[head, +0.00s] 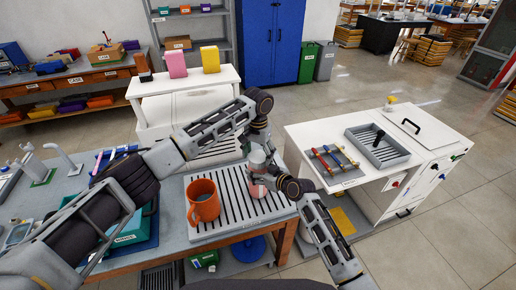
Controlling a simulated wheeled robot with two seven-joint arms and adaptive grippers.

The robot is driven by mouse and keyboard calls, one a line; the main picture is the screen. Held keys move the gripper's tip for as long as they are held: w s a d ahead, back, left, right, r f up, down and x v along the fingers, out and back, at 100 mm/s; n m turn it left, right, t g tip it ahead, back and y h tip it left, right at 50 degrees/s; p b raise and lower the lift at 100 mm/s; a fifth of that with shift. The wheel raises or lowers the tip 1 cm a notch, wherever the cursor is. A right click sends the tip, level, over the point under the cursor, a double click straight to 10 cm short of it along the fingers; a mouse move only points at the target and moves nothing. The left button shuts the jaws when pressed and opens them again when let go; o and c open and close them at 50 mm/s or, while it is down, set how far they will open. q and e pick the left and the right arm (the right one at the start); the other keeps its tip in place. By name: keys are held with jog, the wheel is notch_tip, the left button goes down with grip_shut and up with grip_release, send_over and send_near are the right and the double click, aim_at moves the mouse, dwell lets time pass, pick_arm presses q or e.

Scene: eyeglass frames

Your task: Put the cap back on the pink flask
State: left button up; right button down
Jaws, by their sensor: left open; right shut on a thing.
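The pink flask (257,188) is upright over the right half of the grey slotted tray (228,230), partly hidden by my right gripper. My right gripper (267,181) comes in from the right and is shut on the flask's side. A pale piece (257,158) shows above the pink part; I cannot tell whether it is the cap or the flask's neck. My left gripper (259,147) is open and points down close to the flask's top. I cannot tell whether it touches the pale piece. Whether the flask rests on the tray is unclear.
An orange mug (203,203) stands on the tray left of the flask. A teal-blue bin (138,228) is further left, under my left arm. A white cabinet (350,195) with a rack of coloured tools (334,161) stands to the right, across a gap.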

pick_arm(q)
jog(key=shift+f, duration=0.95)
jog(key=c, duration=0.9)
jog(key=o, duration=1.2)
jog(key=shift+o, duration=0.2)
jog(key=shift+d+r, duration=0.1)
jog(key=shift+r, duration=0.1)
jog(key=shift+r, duration=0.5)
notch_tip(320, 180, up, 11)
jog(key=shift+f, duration=0.2)
